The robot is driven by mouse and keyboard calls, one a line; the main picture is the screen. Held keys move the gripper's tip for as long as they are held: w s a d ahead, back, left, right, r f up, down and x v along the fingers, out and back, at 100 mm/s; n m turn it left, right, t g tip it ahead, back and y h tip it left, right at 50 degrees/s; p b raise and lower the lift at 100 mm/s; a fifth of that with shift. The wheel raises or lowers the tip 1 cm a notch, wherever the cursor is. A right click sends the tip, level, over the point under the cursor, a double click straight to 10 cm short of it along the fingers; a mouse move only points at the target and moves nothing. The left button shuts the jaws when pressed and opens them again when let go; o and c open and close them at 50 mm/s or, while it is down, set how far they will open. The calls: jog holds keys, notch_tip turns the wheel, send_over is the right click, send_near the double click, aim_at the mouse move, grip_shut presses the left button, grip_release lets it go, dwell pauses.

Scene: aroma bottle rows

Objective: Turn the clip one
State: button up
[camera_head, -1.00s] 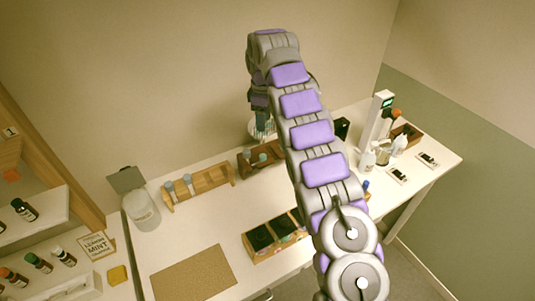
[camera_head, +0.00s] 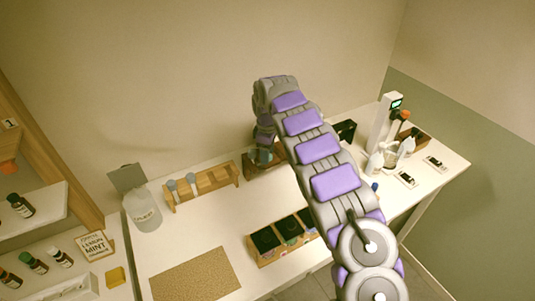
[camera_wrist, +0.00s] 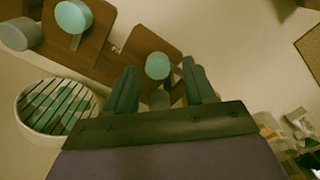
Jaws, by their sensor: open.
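A dark wooden stand (camera_head: 255,168) is at the back of the table in the head view, partly hidden by my arm. In the wrist view the stand (camera_wrist: 95,50) has upright wooden plates and two round teal discs. One disc (camera_wrist: 158,66) shows between my fingertips; the other disc (camera_wrist: 73,16) is up and to the left. I cannot tell for sure which part is the clip. My gripper (camera_wrist: 160,82) is open, its two fingers either side of the nearer disc in the picture; I see no clear contact. In the head view my gripper (camera_head: 263,152) is over the stand.
A round slatted dish (camera_wrist: 55,107) is left of my gripper in the wrist view. In the head view, a lighter wooden rack (camera_head: 205,184), a white jar (camera_head: 143,212) and a box with dark compartments (camera_head: 265,255) stand nearby. A cork mat (camera_head: 195,277) lies in front.

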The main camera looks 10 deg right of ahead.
jog(key=shift+f, duration=0.25)
jog(key=shift+d, duration=0.45)
jog(key=shift+c, duration=1.3)
jog(key=shift+a+r, duration=0.1)
jog(key=shift+a, duration=0.15)
grip_shut()
